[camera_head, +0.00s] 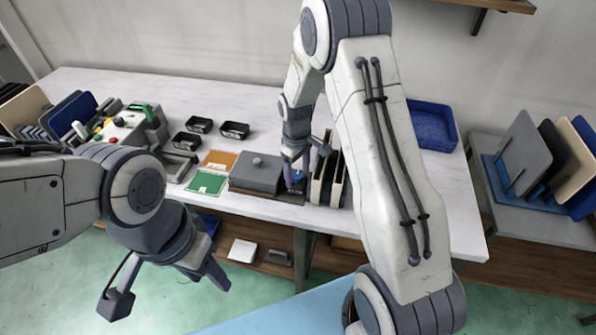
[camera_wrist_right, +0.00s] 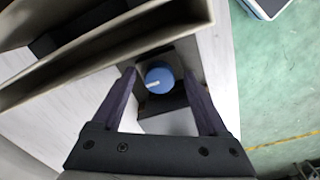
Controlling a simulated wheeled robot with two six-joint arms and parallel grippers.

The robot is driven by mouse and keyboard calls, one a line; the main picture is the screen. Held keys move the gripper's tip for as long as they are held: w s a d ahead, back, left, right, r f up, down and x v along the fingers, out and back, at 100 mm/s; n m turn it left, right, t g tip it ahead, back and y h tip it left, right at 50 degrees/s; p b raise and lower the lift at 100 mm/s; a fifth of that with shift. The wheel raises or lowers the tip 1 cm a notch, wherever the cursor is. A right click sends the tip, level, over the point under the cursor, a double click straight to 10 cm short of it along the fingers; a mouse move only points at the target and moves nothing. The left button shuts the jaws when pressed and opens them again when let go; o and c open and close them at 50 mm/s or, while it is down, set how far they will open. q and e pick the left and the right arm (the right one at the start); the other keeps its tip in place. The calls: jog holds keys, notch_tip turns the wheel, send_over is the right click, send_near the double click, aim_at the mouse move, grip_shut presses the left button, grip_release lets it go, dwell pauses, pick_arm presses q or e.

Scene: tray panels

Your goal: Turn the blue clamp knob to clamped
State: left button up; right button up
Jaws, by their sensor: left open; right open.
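The blue clamp knob (camera_wrist_right: 159,77) is round with a short white mark on its top, and sits on a dark base in the right wrist view. My right gripper (camera_wrist_right: 160,80) is open, with one finger on each side of the knob; I cannot tell whether they touch it. In the head view the knob (camera_head: 297,176) is a small blue patch, partly hidden by my right gripper (camera_head: 294,168), which points down at the table's front edge. My left gripper (camera_head: 165,290) is open and empty, in front of the table at the lower left.
Upright panels in a rack (camera_head: 327,180) stand close to the right of the knob. A grey box (camera_head: 256,172) lies to its left.

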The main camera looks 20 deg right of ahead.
jog(key=shift+c, duration=0.4)
grip_shut()
jog(key=shift+m, duration=0.3)
jog(key=m, duration=0.3)
jog(key=shift+m, duration=0.4)
jog(key=m, duration=0.4)
jog(key=shift+w+a+p, duration=0.1)
jog(key=shift+p, duration=0.3)
jog(key=m, duration=0.5)
jog(key=shift+w+m+g, duration=0.1)
jog(key=shift+m+g, duration=0.2)
jog(key=shift+m, duration=2)
